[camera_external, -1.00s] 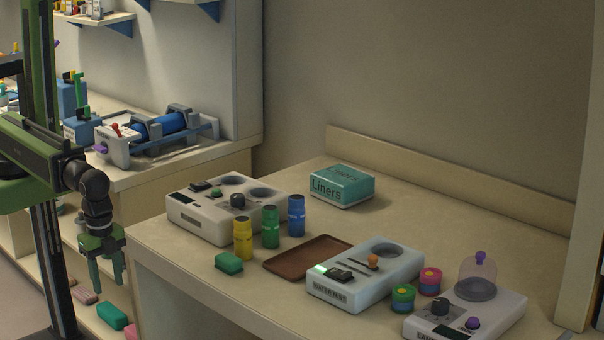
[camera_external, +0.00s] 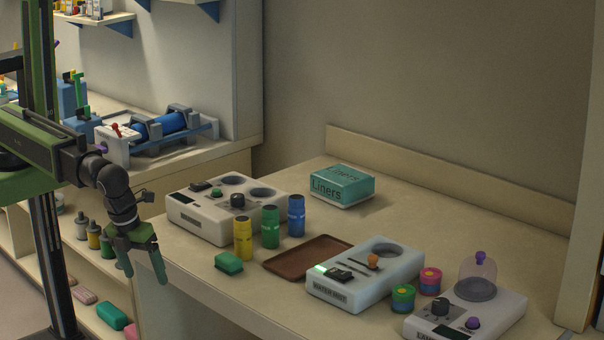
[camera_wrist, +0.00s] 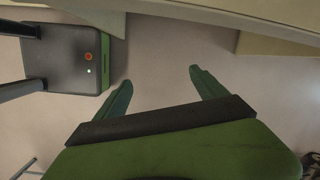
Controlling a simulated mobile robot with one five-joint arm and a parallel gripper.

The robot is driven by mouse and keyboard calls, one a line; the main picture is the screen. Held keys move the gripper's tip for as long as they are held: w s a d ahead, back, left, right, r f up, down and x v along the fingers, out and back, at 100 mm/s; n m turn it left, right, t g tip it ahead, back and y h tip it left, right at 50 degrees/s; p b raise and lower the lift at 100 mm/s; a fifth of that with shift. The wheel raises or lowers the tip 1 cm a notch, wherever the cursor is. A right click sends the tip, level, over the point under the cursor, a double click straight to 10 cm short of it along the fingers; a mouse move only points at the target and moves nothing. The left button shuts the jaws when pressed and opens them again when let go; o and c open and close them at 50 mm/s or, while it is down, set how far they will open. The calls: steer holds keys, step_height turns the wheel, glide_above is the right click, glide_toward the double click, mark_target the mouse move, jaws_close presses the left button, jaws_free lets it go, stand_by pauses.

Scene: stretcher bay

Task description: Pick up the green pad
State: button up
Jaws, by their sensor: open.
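A small green pad (camera_external: 229,262) lies on the tabletop near its front edge, left of the brown tray and in front of the yellow bottle. My gripper (camera_external: 146,279) is open and empty, pointing down at the left front of the table, left of the pad and apart from it. In the wrist view my gripper (camera_wrist: 162,80) shows two spread green fingers with only floor between them; the pad is not seen there. Another green block (camera_external: 112,316) lies on a low shelf at the lower left.
Yellow (camera_external: 243,239), green (camera_external: 270,227) and blue (camera_external: 296,215) bottles stand behind the pad. A white device (camera_external: 222,213) stands behind them. A brown tray (camera_external: 290,268) and another white device (camera_external: 340,291) are to the right. The table edge runs close in front of the pad.

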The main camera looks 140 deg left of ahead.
steer(key=w+a+r+m+y+p, duration=0.1)
steer(key=w+a+r+m+p, duration=0.15)
steer(key=a+r+p, duration=0.2)
steer(key=w+a+r+m+y+p, duration=0.1)
steer(key=w+a+r+m+p, duration=0.1)
steer(key=w+a+r+p, duration=0.3)
steer(key=p, duration=0.3)
glide_toward(228, 257)
steer(key=shift+n, duration=0.25)
steer(key=b+x, duration=0.1)
steer(key=b, duration=0.3)
steer(key=b+x, duration=0.2)
steer(key=b, duration=0.1)
steer(key=b+x, duration=0.1)
steer(key=b, duration=0.3)
steer(key=shift+d+f+b, duration=0.3)
steer(key=shift+f+b, duration=0.05)
steer(key=shift+a+f, duration=0.2)
steer(key=shift+f, duration=0.05)
steer(key=b+x, duration=0.5)
steer(key=shift+a, duration=0.35)
steer(key=shift+r, duration=0.2)
steer(key=c, duration=1.4)
